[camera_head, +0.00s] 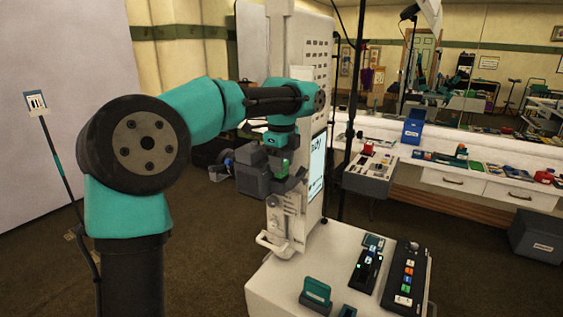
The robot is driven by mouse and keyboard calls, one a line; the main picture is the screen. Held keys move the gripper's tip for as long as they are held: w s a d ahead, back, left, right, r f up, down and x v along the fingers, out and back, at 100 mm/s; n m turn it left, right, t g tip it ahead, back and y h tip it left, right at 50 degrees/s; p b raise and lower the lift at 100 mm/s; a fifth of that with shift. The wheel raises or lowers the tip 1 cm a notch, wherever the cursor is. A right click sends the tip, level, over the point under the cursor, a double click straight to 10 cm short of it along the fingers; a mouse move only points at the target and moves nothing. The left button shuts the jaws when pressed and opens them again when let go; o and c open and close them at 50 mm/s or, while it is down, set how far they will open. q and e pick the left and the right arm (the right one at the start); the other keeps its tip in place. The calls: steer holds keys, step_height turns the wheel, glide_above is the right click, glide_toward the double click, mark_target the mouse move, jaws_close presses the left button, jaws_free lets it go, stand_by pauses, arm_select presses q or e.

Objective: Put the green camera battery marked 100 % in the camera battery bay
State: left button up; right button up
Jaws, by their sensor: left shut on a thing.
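My left gripper (287,181) points down in front of the tall white machine. It is shut on a small green block (281,168), which looks like the camera battery. Its marking is too small to read. A dark grey boxy body (252,180) shows just left of the gripper. I cannot tell whether it is the camera or whether the block touches it. No battery bay opening can be made out. My right gripper is not in view.
The white machine (306,150) rises behind the gripper. A grey control box (368,178) stands right.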

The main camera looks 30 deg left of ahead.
arm_select(q)
steer(key=shift+f, duration=1.35)
stand_by(0.5)
steer(key=o, duration=1.1)
steer(key=shift+r, duration=0.15)
steer(key=shift+r, duration=3.35)
